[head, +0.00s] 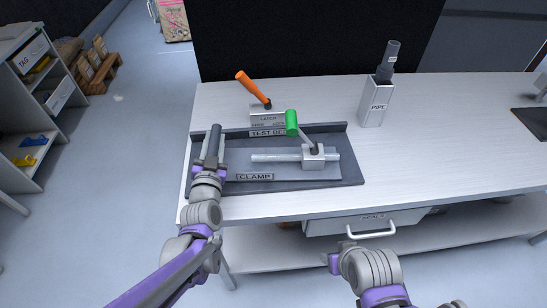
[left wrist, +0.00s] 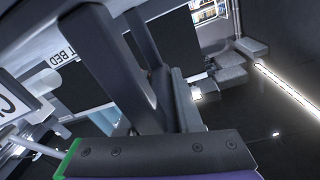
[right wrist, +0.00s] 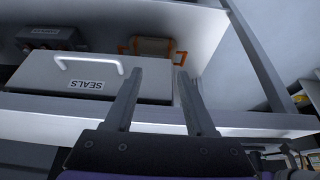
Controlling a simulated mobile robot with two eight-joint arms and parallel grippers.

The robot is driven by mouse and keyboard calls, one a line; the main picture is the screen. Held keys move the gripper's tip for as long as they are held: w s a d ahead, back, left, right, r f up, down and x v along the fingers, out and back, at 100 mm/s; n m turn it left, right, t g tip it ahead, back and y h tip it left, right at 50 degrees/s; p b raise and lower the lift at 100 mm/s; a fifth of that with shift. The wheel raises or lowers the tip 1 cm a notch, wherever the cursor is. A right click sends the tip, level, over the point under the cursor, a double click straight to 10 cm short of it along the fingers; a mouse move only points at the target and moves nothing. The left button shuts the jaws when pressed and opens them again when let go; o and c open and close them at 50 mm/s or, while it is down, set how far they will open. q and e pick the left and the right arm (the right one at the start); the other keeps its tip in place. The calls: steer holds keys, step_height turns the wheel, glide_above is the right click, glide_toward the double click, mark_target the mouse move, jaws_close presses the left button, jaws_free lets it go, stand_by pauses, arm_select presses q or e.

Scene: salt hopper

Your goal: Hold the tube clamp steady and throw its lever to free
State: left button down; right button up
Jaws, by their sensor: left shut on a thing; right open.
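My left gripper (head: 212,160) is at the left end of the tray, shut on a dark upright handle (head: 215,138), left of the clamp block and apart from the lever. It also shows in the left wrist view (left wrist: 120,25), where the hold is hard to make out. My right gripper (right wrist: 155,85) is open and empty, before the bench front.
The dark test bed tray (head: 350,182) has a raised back wall. Behind it stands a LATCH block (head: 268,117) with an orange lever (head: 252,86). A PIPE holder (head: 376,104) stands at right. A SEALS drawer (right wrist: 80,78) is below the bench top.

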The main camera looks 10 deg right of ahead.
steer(key=shift+w+d+n+h, duration=0.3)
steer(key=shift+d+h, duration=0.05)
steer(key=shift+h, duration=0.05)
steer(key=c, duration=0.5)
steer(key=w+d+h, duration=0.1)
steer(key=w+r+n+h, duration=0.1)
steer(key=w+d+n+h, duration=0.1)
steer(key=shift+w+d+r+t, duration=0.3)
jaws_close()
steer(key=n+t+h, duration=0.4)
steer(key=n+t, duration=0.4)
steer(key=n, duration=0.1)
glide_toward(303, 136)
steer(key=s+d+f, duration=0.3)
steer(key=d+f, duration=0.1)
steer(key=a+r+n+t+y, duration=0.2)
steer(key=a+r+n+t, duration=0.3)
steer(key=a, duration=0.4)
steer(key=f+x, duration=0.1)
steer(key=x, duration=0.9)
steer(key=shift+w+n+g, duration=0.2)
steer(key=shift+n+g, duration=0.2)
